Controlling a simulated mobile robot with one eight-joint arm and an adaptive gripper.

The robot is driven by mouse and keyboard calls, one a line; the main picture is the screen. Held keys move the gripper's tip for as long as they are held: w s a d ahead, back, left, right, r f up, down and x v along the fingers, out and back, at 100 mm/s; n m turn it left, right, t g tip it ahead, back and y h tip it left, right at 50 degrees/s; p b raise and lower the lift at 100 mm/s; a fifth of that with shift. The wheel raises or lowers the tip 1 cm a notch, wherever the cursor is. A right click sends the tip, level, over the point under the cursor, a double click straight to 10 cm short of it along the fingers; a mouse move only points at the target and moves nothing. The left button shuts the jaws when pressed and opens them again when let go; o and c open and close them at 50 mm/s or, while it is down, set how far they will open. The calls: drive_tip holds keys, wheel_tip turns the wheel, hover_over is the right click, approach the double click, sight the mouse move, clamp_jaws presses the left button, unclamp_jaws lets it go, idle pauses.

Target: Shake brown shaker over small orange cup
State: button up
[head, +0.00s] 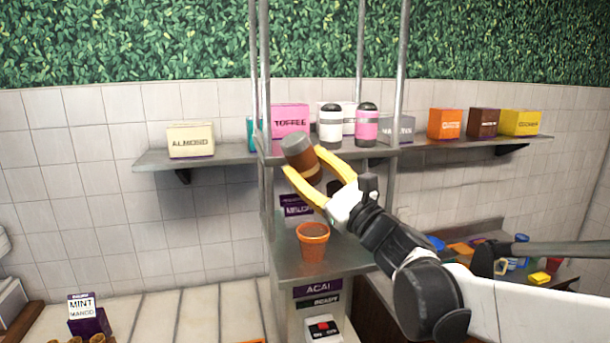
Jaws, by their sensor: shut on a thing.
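My gripper (307,178) has yellow fingers and is shut on the brown shaker (309,170), which has a grey cap (297,144). The shaker is tilted, with its cap toward the upper left. The small orange cup (313,247) stands upright on a grey metal shelf (286,268). The shaker is above the cup in the picture, apart from it. What lies inside the cup is not clear.
A white shaker (330,128) and a pink shaker (367,127) stand on the upper shelf (240,152) beside a pink toffee box (290,121). Metal poles (397,80) rise near my arm. A mint mango box (88,318) is at lower left.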

sight(313, 155)
drive_tip(key=shift+r+p, duration=1)
drive_tip(key=shift+r, duration=0.65)
drive_tip(key=shift+f, duration=0.15)
wheel_tip(313, 155, down, 8)
drive_tip(key=b, duration=0.7)
drive_tip(key=shift+f, duration=0.1)
drive_tip(key=shift+s+r, duration=0.1)
drive_tip(key=shift+r, duration=0.1)
drive_tip(key=shift+r, duration=0.1)
drive_tip(key=shift+r+p, duration=3.1)
drive_tip(key=shift+r, duration=0.85)
